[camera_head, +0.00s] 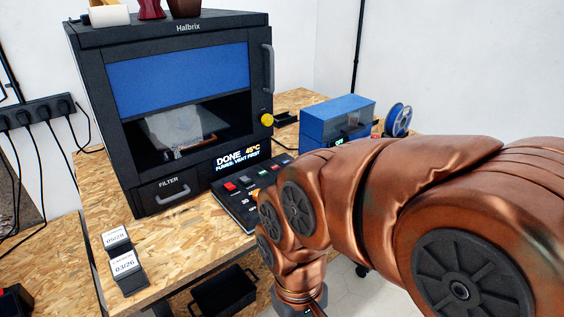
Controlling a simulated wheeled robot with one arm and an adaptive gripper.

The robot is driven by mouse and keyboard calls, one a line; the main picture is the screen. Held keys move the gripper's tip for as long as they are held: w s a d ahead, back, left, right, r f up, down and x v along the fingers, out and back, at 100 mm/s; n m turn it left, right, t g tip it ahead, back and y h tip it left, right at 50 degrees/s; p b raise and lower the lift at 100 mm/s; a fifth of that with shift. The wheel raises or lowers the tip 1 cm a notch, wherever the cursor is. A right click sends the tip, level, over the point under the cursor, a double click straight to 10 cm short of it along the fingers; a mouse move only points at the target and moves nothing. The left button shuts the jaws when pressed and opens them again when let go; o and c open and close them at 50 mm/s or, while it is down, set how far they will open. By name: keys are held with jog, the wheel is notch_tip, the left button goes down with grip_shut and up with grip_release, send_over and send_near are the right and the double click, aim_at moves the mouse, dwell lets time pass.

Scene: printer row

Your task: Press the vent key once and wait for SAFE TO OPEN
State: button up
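The black Halbrix printer (88,75) stands on the bench with its door shut. Its display (238,158) reads "DONE 45°C" and "FUMES: VENT FIRST". The key panel (228,207) sits in front of it, with a red key (230,186), pale keys and other small keys. The key labels are too small to read, so I cannot tell which is the vent key. My copper arm covers the panel's right front part. The arm bends down at the bottom edge, and my gripper is out of the frame.
Two small label stands (124,266) are at the bench's front left. A dark bin (222,292) is below the bench edge. A blue box (338,118) and a blue spool (398,120) stand right of the printer. A yellow knob (267,120) is by the door.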

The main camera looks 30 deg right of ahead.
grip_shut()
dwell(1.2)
